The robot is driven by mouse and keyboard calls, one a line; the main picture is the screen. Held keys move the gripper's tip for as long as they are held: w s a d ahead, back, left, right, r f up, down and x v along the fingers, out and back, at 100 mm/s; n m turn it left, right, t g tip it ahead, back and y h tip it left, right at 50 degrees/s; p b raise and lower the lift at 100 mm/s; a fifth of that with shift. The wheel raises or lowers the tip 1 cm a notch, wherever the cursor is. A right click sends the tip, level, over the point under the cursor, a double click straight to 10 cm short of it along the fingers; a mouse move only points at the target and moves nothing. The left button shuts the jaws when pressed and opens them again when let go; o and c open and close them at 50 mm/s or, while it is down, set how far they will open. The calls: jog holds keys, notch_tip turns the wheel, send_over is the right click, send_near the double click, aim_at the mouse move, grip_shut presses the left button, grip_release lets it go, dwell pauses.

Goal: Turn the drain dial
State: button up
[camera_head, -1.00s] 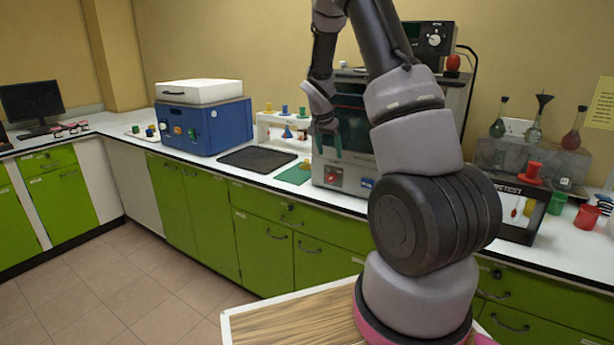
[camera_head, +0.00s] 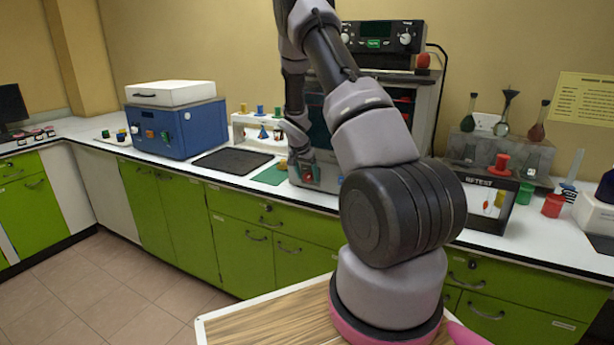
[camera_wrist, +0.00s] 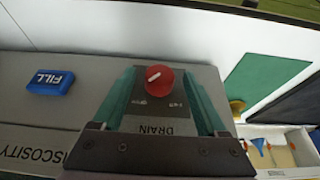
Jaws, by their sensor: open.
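The drain dial (camera_wrist: 158,79) is a round red knob with a white pointer mark, on a grey panel above the printed word DRAIN in the wrist view. My gripper (camera_wrist: 159,75) is open, with one green finger on each side of the dial and visible gaps between. I cannot tell whether the fingertips are level with the dial. In the head view my gripper (camera_head: 303,172) is low at the front of the grey viscosity machine (camera_head: 328,178), and the dial is hard to make out there.
A blue FILL button (camera_wrist: 50,83) sits left of the dial in the wrist view. A green mat (camera_head: 270,175), a white rack (camera_head: 258,130) and a black mat (camera_head: 232,161) lie left of the machine. A black-framed RETEST stand (camera_head: 490,200) is to the right.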

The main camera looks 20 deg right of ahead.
grip_shut()
jog(key=shift+a, duration=0.1)
jog(key=g+h, duration=0.2)
jog(key=shift+w+a+f+n+g, duration=0.15)
jog(key=shift+w+n+g, duration=0.1)
jog(key=shift+n+g, duration=0.15)
jog(key=g+h, duration=0.1)
jog(key=n+g+h, duration=0.1)
jog(key=g+h, duration=0.1)
jog(key=shift+w+a+f, duration=0.1)
jog(key=shift+w+a, duration=0.05)
jog(key=shift+w, duration=0.05)
jog(key=g+h, duration=0.1)
jog(key=h, duration=0.1)
jog(key=n+g+h, duration=0.1)
jog(key=g+h, duration=0.1)
jog(key=shift+w+a+f+g, duration=0.1)
jog(key=shift+w+f+g, duration=0.05)
jog(key=shift+f+g, duration=0.2)
jog(key=shift+f+n+g+h, duration=0.2)
jog(key=shift+n+g+h, duration=0.7)
jog(key=shift+h, duration=0.6)
